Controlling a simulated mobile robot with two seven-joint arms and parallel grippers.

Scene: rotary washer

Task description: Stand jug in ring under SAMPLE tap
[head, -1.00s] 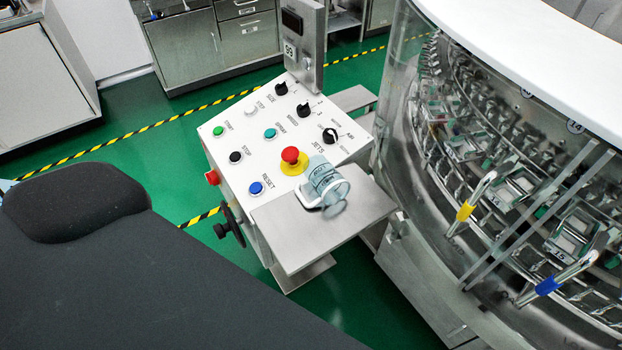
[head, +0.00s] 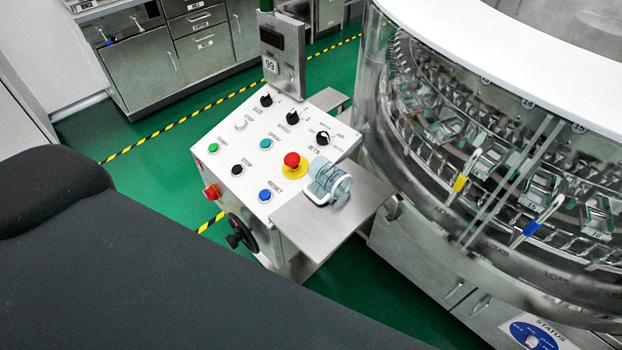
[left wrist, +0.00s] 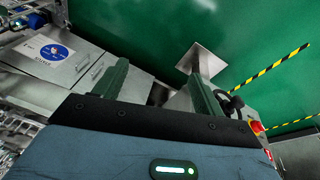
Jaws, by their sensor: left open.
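A clear bluish jug (head: 326,180) with a pale handle rests on the bare steel shelf (head: 318,225) at the front of the control panel. I cannot tell for sure whether it is upright or tilted. Two angled metal levers stand at the washer's front, one with a yellow band (head: 460,184) and one with a blue band (head: 532,228). I cannot make out a SAMPLE label or a ring. My left gripper (left wrist: 159,72) is open and empty in the left wrist view, its green fingers apart, away from the jug. My right gripper is not in view.
The white control panel (head: 255,150) carries knobs, buttons and a red emergency stop (head: 292,160). A black handwheel (head: 240,232) sticks out at its side. The round washer (head: 400,150) fills the right. Green floor is clear behind.

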